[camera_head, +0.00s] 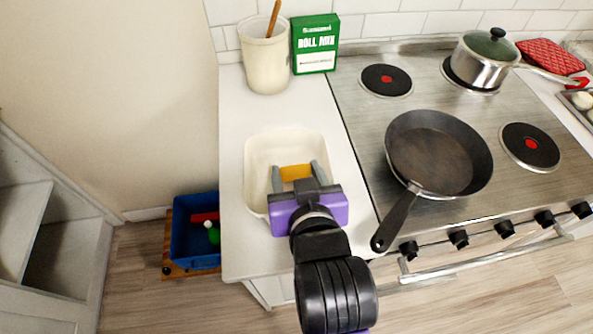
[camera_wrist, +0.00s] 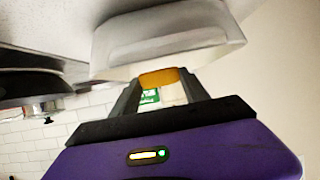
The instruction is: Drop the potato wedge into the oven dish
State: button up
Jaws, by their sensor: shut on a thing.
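The potato wedge (camera_head: 295,173) is an orange-yellow block between the fingertips of my gripper (camera_head: 297,177). My gripper (camera_wrist: 159,82) is shut on it, and the wedge (camera_wrist: 159,77) also shows between the fingers in the wrist view. The oven dish (camera_head: 283,138) is a cream, rounded rectangular dish on the white counter, left of the stove. In the head view my gripper and the wedge overlap the dish's opening. The wrist view shows the dish (camera_wrist: 165,38) behind the wedge, apparently upside down. The wedge appears held above the dish; the exact height cannot be told. My gripper hides the dish's near right part.
A frying pan (camera_head: 437,152) sits on the stove with its handle toward the counter. A lidded pot (camera_head: 483,62) stands behind it. A cream crock (camera_head: 264,58) and a green roll mix box (camera_head: 315,44) stand behind the dish. A blue bin (camera_head: 183,238) is on the floor left.

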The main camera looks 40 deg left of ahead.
jog(key=o, duration=1.4)
jog(key=shift+v, duration=3.95)
jog(key=shift+w, duration=0.1)
